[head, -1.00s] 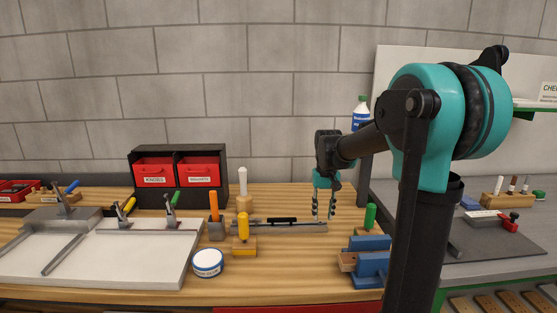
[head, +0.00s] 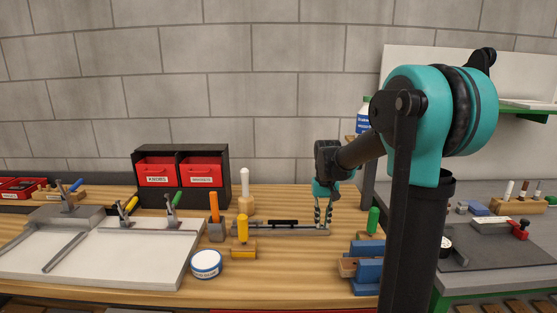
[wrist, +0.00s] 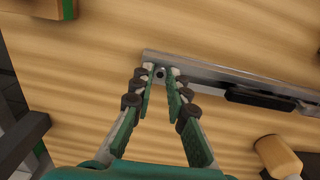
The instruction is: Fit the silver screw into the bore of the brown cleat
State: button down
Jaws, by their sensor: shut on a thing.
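My gripper (head: 323,229) points down at the right end of a long grey metal bar on the wooden bench. In the wrist view, my fingers (wrist: 160,80) close in around a small silver piece with a dark centre (wrist: 160,72), apparently the silver screw, at the bar's end. It is too small to make out its shape, and I cannot tell whether it is clear of the bar. A brown wooden block (head: 347,267), apparently the brown cleat, sits at the blue vise (head: 368,270), nearer and to the right of my gripper. Its bore cannot be made out.
The grey bar (wrist: 210,80) carries a black handle (wrist: 258,98). A green-handled tool (head: 373,220) stands behind the vise. Bare bench lies between tin and vise.

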aim_at(322, 226)
dwell(0.3)
jog(key=shift+r, duration=3)
